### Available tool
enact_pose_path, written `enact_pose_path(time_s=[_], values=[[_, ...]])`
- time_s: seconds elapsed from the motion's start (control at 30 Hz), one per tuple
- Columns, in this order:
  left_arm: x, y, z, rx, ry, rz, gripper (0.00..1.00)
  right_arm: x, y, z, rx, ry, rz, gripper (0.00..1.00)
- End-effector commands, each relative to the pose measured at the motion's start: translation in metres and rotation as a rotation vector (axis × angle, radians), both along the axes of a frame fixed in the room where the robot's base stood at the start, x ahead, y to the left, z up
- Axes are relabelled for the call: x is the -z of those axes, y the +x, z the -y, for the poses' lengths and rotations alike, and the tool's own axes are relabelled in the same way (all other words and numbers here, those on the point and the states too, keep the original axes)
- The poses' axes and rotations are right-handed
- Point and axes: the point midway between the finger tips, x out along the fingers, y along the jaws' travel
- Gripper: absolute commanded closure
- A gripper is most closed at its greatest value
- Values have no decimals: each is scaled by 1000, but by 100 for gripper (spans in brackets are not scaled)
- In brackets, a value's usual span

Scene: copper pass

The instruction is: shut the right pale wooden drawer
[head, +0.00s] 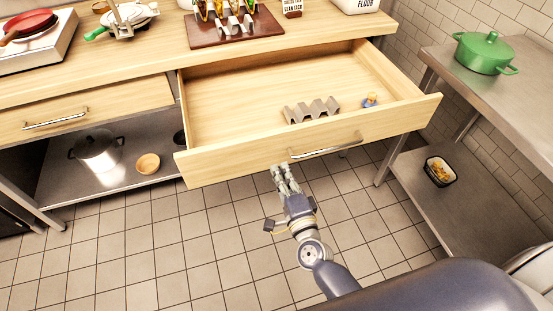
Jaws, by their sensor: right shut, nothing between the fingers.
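The right pale wooden drawer (235,158) is pulled well out from under the worktop. Its metal bar handle (327,148) runs along the front. Inside lie a grey wavy holder (311,110) and a small blue and tan item (370,100). My right gripper (280,168) is shut and empty. Its fingertips are at the lower edge of the drawer front, just left of the handle. I cannot tell whether they touch the front. My left gripper is not in view.
The left drawer (85,108) is shut. A steel pot (96,150) and a wooden bowl (148,164) stand on the shelf below. A steel side table with a green pot (484,52) stands at right. The tiled floor (150,245) in front is clear.

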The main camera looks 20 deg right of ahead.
Motion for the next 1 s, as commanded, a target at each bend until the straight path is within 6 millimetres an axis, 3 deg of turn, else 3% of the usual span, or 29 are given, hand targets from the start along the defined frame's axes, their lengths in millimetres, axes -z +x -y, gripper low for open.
enact_pose_path(time_s=[0.1, 0.3, 1.0], values=[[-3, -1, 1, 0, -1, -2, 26, -1, 20, -1, 0, -1, 1, 100], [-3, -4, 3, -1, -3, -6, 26, 0, 38, -1, 0, -1, -1, 100], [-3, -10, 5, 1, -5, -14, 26, 0, 47, -1, 1, -1, 1, 100]])
